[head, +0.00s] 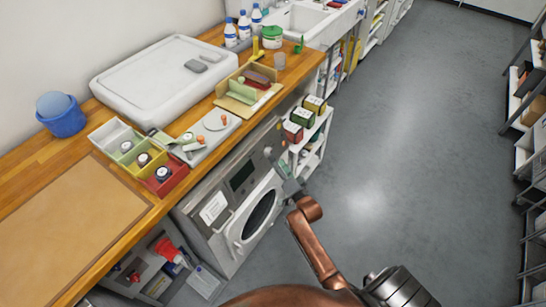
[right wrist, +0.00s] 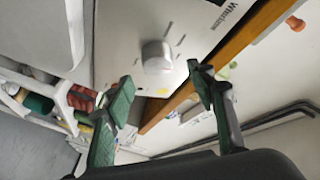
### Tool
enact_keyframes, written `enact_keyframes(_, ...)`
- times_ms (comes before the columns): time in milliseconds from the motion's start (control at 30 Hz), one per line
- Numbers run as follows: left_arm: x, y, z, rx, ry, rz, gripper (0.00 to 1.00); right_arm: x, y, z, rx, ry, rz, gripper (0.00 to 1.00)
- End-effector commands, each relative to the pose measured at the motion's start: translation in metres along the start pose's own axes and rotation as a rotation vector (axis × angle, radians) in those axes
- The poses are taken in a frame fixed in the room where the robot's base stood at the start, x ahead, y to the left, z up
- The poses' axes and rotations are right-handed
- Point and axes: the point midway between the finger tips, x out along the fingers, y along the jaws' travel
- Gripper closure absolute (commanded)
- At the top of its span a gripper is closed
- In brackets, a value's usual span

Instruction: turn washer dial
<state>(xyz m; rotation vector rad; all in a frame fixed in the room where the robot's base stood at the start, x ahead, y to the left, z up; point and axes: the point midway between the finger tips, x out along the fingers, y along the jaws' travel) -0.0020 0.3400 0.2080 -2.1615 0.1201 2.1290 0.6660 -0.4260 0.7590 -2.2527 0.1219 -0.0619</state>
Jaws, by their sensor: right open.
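The washer (head: 222,222) is a grey front-loading machine under the wooden counter, with its round door and a dark display on the front. Its dial (right wrist: 157,57) is a pale round knob on the white panel in the right wrist view, with marks beside it. In the head view the dial (head: 268,151) is small, at the panel's upper right. My right gripper (head: 281,170) is in front of the panel, close to the dial. In the wrist view its green-padded fingers (right wrist: 162,86) are spread and empty, and the dial shows beyond the gap, apart from them. My left gripper is out of view.
The wooden counter (head: 60,186) overhangs the washer; its edge also shows close to the right finger in the wrist view (right wrist: 234,53). A white shelf (head: 314,137) with boxes stands just right of the washer. The grey floor (head: 400,130) is clear.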

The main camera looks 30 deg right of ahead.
Motion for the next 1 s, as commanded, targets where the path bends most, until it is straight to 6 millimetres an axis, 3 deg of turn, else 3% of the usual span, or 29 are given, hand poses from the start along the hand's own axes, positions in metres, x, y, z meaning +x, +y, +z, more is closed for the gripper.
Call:
enact_keyframes(100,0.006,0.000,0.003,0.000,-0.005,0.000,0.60,0.020,0.002,0.001,-0.001,0.000,0.000,0.49)
enact_keyframes(300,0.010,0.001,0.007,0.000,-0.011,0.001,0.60,0.042,0.002,0.001,-0.002,-0.001,0.001,0.49)
enact_keyframes(667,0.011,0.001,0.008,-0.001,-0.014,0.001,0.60,0.046,0.002,0.001,-0.003,-0.002,0.002,0.49)
enact_keyframes(1000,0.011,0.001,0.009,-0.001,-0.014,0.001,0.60,0.046,0.002,0.001,-0.003,-0.002,0.002,0.73)
